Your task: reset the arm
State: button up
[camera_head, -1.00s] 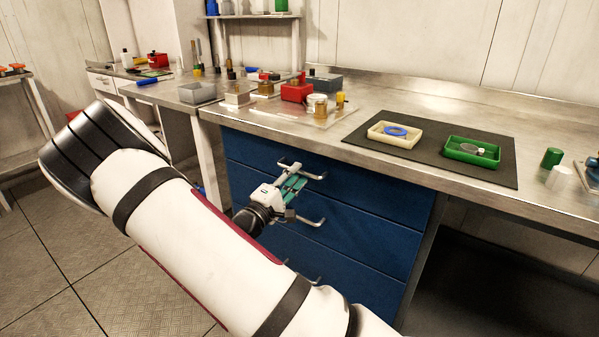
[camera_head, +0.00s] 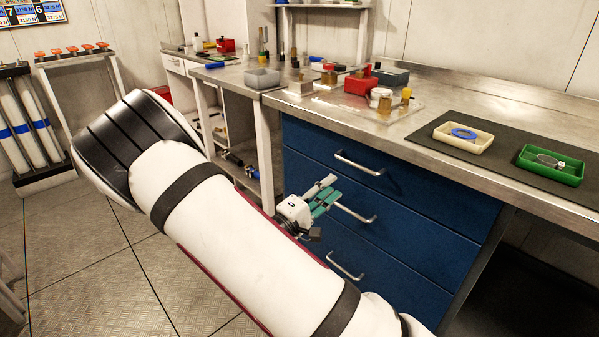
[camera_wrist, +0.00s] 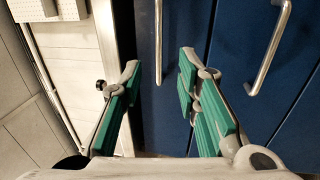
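My white arm crosses the lower middle of the head view. My gripper (camera_head: 325,194) has green-padded fingers and hangs in front of the blue drawer cabinet (camera_head: 415,215), near its middle handle (camera_head: 356,213). In the wrist view the two fingers of my gripper (camera_wrist: 160,85) stand apart with nothing between them, and the blue cabinet front (camera_wrist: 185,30) is behind them. A metal handle (camera_wrist: 270,50) shows to the right of the fingers there. All three drawers look closed.
The steel worktop (camera_head: 350,118) holds a red box (camera_head: 361,85), a grey bin (camera_head: 262,79) and small parts. A beige tray (camera_head: 463,137) and a green tray (camera_head: 551,165) lie on a dark mat. The floor at left is clear up to a rack of cylinders (camera_head: 28,130).

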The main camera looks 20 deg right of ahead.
jog(key=s+d+r+m+g+y, duration=0.1)
jog(key=s+r+m+g+y, duration=0.3)
jog(key=s, duration=0.6)
jog(key=s+r+m+g+y, duration=0.2)
jog(key=s+r+g+y, duration=0.4)
jog(key=s, duration=0.5)
jog(key=s+a+r+n+t+y, duration=0.2)
jog(key=s+a+t+y, duration=0.2)
jog(key=s+a+y, duration=0.8)
jog(key=s+a+r+t+h+p, duration=0.1)
jog(key=r+t+p, duration=0.1)
jog(key=r+p, duration=1)
jog(key=s+a+r+t+h+p, duration=0.1)
jog(key=s+r+t+p, duration=0.1)
jog(key=r+p, duration=1)
jog(key=shift+a+r+h, duration=0.3)
jog(key=shift+r+h, duration=0.1)
jog(key=shift+r, duration=0.45)
